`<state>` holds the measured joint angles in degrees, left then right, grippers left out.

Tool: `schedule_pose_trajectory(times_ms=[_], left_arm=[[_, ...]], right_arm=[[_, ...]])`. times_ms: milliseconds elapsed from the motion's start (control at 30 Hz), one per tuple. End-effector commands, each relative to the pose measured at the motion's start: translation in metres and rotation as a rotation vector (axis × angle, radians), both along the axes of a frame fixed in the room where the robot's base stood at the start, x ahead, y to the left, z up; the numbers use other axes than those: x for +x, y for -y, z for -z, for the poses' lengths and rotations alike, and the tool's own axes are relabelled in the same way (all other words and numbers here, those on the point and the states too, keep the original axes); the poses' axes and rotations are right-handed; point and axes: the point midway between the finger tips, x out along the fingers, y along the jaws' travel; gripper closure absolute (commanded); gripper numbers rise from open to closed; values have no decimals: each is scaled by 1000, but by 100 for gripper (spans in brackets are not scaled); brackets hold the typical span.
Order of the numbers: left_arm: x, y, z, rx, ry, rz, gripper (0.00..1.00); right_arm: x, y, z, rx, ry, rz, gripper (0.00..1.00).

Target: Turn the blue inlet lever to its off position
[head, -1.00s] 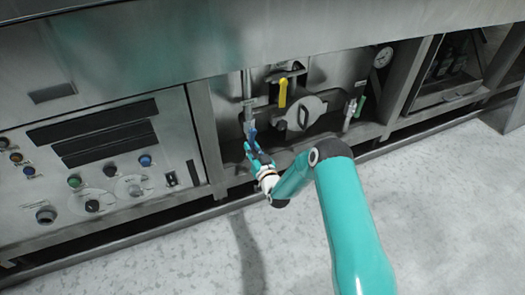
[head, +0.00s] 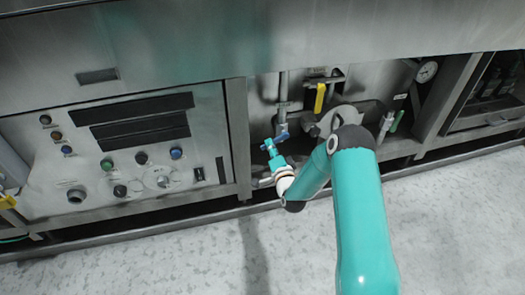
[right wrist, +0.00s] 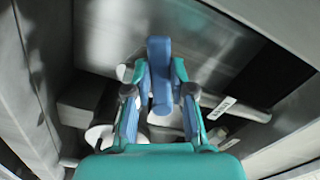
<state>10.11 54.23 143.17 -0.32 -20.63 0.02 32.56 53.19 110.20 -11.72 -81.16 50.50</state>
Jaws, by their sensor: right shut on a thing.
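The blue inlet lever (head: 281,137) is at the lower end of a vertical pipe in the recess of the machine. It slants down to the left from the pipe. My right gripper (head: 269,147) is shut on it. In the right wrist view the blue lever (right wrist: 159,62) stands between the two fingers of my right gripper (right wrist: 160,85), which partly hide its lower part. My left gripper is not in view.
A yellow lever (head: 320,97) hangs to the right of the pipe. A green-handled valve (head: 396,121) and a gauge (head: 427,71) are further right. The control panel (head: 215,125) with buttons is left of the recess. The floor (head: 210,250) in front is clear.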

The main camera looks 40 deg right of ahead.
Motion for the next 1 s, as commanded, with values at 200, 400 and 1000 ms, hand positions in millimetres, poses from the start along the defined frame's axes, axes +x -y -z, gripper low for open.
schedule_pose_trajectory(times_ms=[200, 400, 1000], left_arm=[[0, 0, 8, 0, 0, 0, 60], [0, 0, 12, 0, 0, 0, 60], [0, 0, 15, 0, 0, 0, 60]], right_arm=[[-2, 3, -10, 175, 77, 16, 100], [-3, 3, -17, 299, 127, 20, 100], [-4, 4, -23, 408, 168, 23, 100]])
